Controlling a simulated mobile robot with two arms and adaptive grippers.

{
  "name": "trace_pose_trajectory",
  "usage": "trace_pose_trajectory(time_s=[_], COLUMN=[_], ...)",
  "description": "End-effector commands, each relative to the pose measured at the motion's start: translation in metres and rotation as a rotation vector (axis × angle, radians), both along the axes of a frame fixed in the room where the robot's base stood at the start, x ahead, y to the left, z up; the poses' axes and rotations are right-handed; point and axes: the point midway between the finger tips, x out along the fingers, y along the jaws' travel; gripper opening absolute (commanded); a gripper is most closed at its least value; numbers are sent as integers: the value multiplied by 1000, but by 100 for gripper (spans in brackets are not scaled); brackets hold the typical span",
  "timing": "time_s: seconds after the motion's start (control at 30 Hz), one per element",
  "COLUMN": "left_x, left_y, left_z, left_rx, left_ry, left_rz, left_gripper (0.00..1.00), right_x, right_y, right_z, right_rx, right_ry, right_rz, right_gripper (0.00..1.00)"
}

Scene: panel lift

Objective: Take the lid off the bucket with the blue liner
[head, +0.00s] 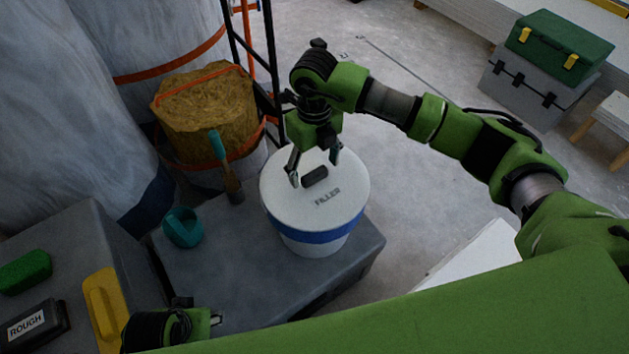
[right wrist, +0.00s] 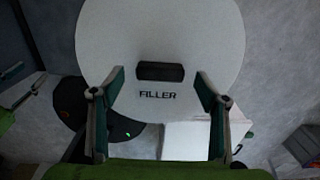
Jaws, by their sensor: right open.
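The bucket (head: 318,243) stands on a grey box, with a blue liner band showing under its rim. Its white lid (head: 345,184) is on and reads FILLER; it also fills the upper right wrist view (right wrist: 205,35). A black handle (head: 315,177) sits on the lid. My right gripper (head: 314,166) is open above the lid, its fingers either side of the handle. In the right wrist view the handle (right wrist: 160,72) lies between the fingertips, with gaps on both sides. My left gripper (head: 215,318) is low at the left, away from the bucket; its fingers look apart (right wrist: 30,74).
A teal mug-like item (head: 183,227) stands on the grey box (head: 200,270) left of the bucket. A brush (head: 226,168) and a tub of brown material (head: 205,110) are behind it. A yellow float (head: 103,305) lies on the left surface. Open floor is right of the bucket.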

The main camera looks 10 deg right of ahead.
Motion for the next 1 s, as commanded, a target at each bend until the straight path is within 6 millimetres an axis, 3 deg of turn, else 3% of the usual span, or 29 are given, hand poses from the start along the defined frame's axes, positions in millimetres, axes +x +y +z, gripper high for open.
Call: trace_pose_trajectory(time_s=[0.13,0.4,0.57,0.6,1.0], left_x=[-1,-1,-1,-2,-1], left_y=[0,0,1,1,0], left_z=[8,10,10,10,11], left_rx=[0,0,0,0,-1], left_ry=[-5,-4,-4,-4,-7], left_rz=[1,1,1,1,1], left_gripper=[40,40,40,40,40], right_x=[0,0,0,0,1], right_y=[0,0,0,0,0], right_z=[-17,-19,-18,-18,-13], right_rx=[0,0,0,0,1], right_ry=[0,-1,-1,-1,-3], right_rz=[0,1,1,1,0], right_gripper=[68,68,26,24,24])
